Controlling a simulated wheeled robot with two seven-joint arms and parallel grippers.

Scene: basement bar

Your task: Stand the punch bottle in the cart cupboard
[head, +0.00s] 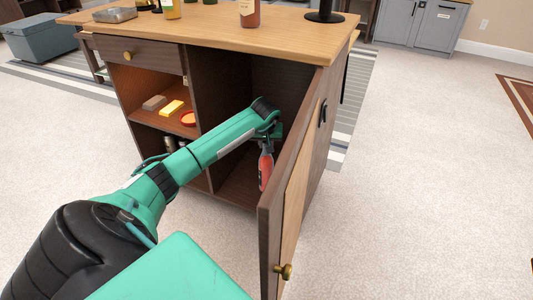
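The cart (222,32) is a wooden cabinet with its cupboard door (292,195) swung open toward me. A red bottle (265,172), which looks like the punch bottle, is upright inside the open right compartment (238,180), close behind the door. My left arm reaches in from the lower left. My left gripper (267,143) is at the bottle's neck and appears shut on it; the fingers are small and partly hidden. I cannot tell whether the bottle's base touches the cupboard floor. My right gripper is out of view.
The left shelf (150,120) holds an orange-red round dish (188,118), a yellow block (171,108) and a grey-brown block (154,103). Bottles, including a brown-red one (249,14), and a metal tin (115,15) stand on top.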

